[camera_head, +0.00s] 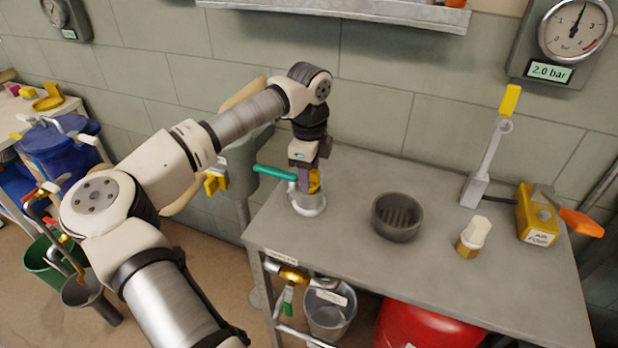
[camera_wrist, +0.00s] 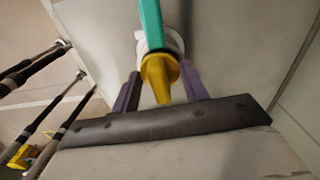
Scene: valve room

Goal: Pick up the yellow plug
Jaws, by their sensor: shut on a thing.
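The yellow plug (camera_wrist: 160,76) shows between the two purple fingers of my gripper (camera_wrist: 161,92) in the wrist view. In the head view my gripper (camera_head: 308,178) points down at the left part of the grey table, and the yellow plug (camera_head: 315,184) shows partly behind its fingers. My gripper is shut on the plug. Below the plug is a light metal fitting (camera_head: 309,204) with a teal lever (camera_head: 275,172) reaching left. The fitting's opening is mostly hidden, so I cannot tell whether the plug is still seated in it.
On the table (camera_head: 350,254) stand a dark round grated cup (camera_head: 397,217), a white and brass piece (camera_head: 472,238), an upright yellow-tipped lever (camera_head: 487,160) and a yellow box with an orange handle (camera_head: 538,215). A shelf (camera_head: 345,10) and a gauge (camera_head: 574,30) are on the wall.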

